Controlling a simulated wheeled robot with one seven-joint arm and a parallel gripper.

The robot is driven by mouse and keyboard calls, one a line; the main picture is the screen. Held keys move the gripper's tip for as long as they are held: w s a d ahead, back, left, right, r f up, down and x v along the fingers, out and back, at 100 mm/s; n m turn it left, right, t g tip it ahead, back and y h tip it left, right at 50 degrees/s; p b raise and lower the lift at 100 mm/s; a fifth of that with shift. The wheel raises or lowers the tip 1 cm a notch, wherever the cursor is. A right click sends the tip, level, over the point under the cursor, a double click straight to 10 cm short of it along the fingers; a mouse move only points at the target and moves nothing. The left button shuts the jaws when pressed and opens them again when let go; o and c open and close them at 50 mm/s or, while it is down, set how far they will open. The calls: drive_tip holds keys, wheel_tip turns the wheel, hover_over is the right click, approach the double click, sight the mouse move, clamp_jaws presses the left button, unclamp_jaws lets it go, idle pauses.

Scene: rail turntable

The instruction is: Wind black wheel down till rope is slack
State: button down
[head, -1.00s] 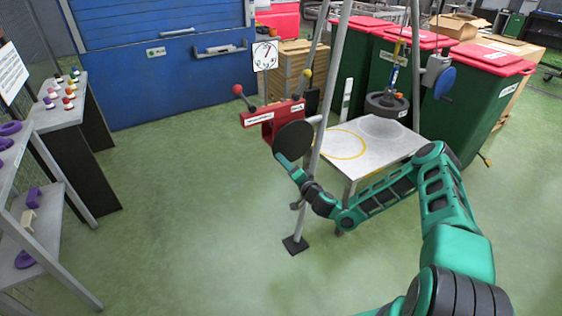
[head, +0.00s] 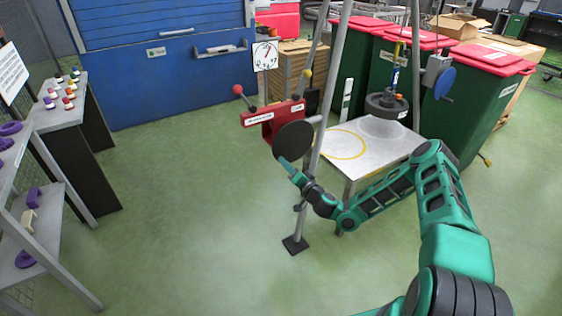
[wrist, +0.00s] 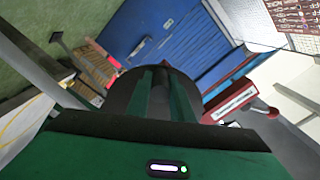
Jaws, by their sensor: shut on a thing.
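The black wheel (head: 294,140) is a dark disc on the front of a red winch (head: 270,121) on the near frame leg. My gripper (head: 290,168) is at its lower left edge. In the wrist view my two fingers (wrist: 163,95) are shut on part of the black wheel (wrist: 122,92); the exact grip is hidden. A dark round weight (head: 378,108) hangs from a hook and rope (head: 397,50) over the back of a grey table (head: 388,150). The rope looks straight. I cannot tell whether the weight touches the table.
A yellow ring (head: 345,144) is marked on the tabletop. A blue wheel (head: 444,82) sits on the right frame leg. A dial sign (head: 265,55) stands behind the winch. Green bins with red lids (head: 492,60) stand behind. Green floor (head: 190,190) is clear to the left.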

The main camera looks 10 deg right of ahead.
drive_tip(key=shift+d+f+n, duration=0.3)
drive_tip(key=shift+f+n, duration=0.05)
drive_tip(key=shift+n, duration=0.05)
drive_tip(key=shift+w+d+f+n, duration=0.25)
drive_tip(key=shift+d+f+n, duration=0.45)
drive_tip(key=shift+n, duration=0.5)
drive_tip(key=shift+w+d+f+n, duration=0.1)
drive_tip(key=shift+d+f+n, duration=0.15)
drive_tip(key=shift+d+n, duration=0.25)
drive_tip(key=shift+w+d+f+n, duration=0.1)
drive_tip(key=shift+d+f+n, duration=0.15)
drive_tip(key=shift+n, duration=0.45)
drive_tip(key=shift+w+d+f+n, duration=0.15)
drive_tip(key=shift+d+n, duration=0.25)
drive_tip(key=shift+n, duration=0.2)
drive_tip(key=shift+w+d+f+n, duration=0.1)
drive_tip(key=shift+d+n, duration=0.3)
drive_tip(key=shift+n, duration=0.2)
